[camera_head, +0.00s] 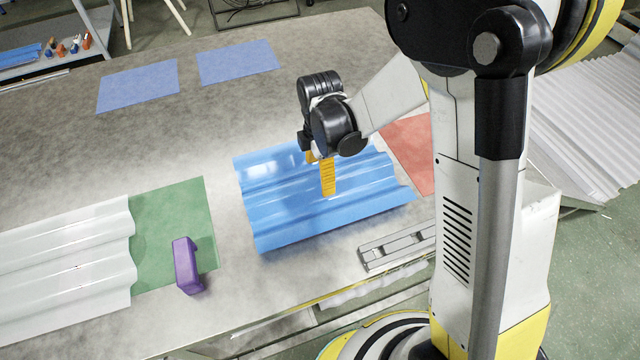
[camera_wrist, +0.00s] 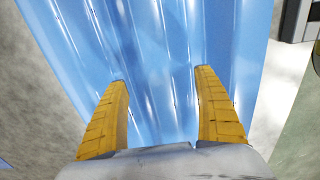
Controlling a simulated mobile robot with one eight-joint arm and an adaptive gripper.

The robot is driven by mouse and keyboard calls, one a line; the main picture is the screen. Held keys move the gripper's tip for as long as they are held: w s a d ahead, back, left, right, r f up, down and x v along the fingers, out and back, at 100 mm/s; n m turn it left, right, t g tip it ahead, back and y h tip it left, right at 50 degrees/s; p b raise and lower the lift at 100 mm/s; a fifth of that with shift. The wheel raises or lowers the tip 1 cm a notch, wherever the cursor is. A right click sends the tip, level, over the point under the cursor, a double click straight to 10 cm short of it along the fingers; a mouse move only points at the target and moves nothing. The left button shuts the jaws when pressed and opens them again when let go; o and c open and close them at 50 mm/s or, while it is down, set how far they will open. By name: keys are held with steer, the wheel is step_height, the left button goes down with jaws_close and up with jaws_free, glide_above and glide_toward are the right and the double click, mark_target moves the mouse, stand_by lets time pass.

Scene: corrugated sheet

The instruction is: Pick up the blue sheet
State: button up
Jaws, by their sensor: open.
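The blue sheet (camera_head: 295,215) is corrugated and lies on the grey table, right of the table's middle in the head view. It fills most of the wrist view (camera_wrist: 165,60), with its ridges running away from the gripper. My gripper (camera_head: 320,178) is over the sheet's upper middle part. In the wrist view its two yellow fingers (camera_wrist: 160,85) are spread wide with only the sheet's surface between and beyond them. The gripper is open and holds nothing. I cannot tell whether the fingertips touch the sheet. My arm hides part of the sheet's far edge.
A white corrugated sheet (camera_head: 60,265) lies at left, partly over a green mat (camera_head: 180,215) with a purple block (camera_head: 186,265). A grey metal rail (camera_head: 395,246) lies near the blue sheet's front right. A red mat (camera_head: 412,150) and blue mats (camera_head: 138,86) lie flat behind.

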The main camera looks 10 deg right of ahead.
steer(key=shift+f, duration=0.95)
steer(key=shift+r, duration=0.1)
steer(key=shift+c, duration=0.2)
steer(key=c, duration=1.6)
